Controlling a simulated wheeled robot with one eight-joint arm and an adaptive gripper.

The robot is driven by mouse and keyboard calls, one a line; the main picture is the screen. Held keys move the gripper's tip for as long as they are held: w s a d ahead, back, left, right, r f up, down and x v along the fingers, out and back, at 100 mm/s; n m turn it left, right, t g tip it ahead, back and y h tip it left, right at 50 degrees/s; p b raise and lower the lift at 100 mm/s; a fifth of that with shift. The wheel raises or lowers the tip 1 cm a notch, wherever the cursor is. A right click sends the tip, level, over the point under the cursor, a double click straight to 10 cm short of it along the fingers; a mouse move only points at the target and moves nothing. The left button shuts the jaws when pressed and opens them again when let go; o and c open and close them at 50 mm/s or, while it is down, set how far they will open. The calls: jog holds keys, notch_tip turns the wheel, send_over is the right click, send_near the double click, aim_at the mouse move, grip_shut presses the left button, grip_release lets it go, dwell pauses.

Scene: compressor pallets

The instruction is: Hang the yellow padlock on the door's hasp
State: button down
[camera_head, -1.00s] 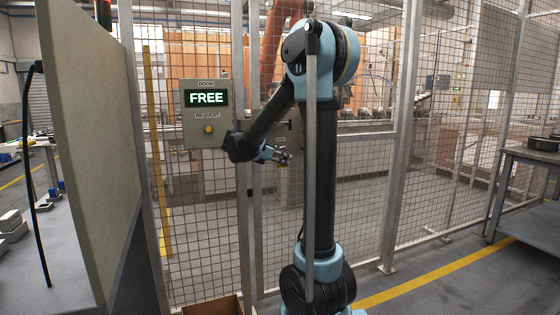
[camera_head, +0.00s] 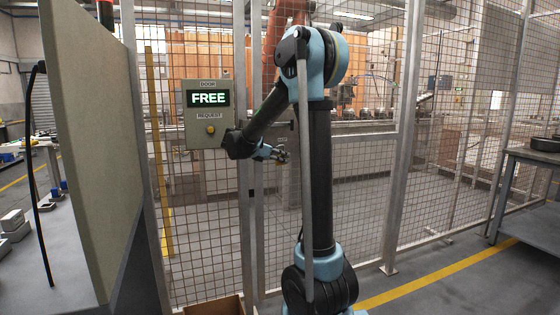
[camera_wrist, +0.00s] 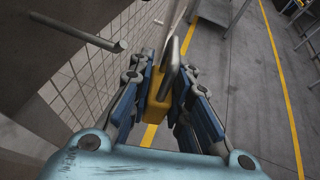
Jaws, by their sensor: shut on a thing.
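My gripper (camera_head: 281,155) is in front of the mesh door beside its upright post, right of and below the control box. In the wrist view my gripper (camera_wrist: 160,95) is shut on the yellow padlock (camera_wrist: 156,108), with blue-padded fingers on both sides of its body. The padlock's grey shackle (camera_wrist: 171,55) sticks out beyond the fingertips. In the head view the padlock is too small to make out clearly. A grey rod (camera_wrist: 85,34) with a round end juts out at upper left in the wrist view, apart from the padlock. I cannot make out the hasp for certain.
The control box (camera_head: 207,113) reads "FREE" above a yellow request button. Mesh fence panels and posts (camera_head: 398,150) stand behind the arm. A pale panel (camera_head: 90,140) stands at left. A metal table (camera_head: 535,156) is at right. A cardboard box (camera_head: 214,306) lies low in front.

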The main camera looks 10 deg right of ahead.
jog(key=w+a+f, duration=0.1)
jog(key=w, duration=0.5)
dwell(0.8)
jog(key=shift+a, duration=0.1)
jog(key=shift+f, duration=0.1)
dwell(0.5)
jog(key=c, duration=1.4)
grip_release()
jog(key=shift+a, duration=0.1)
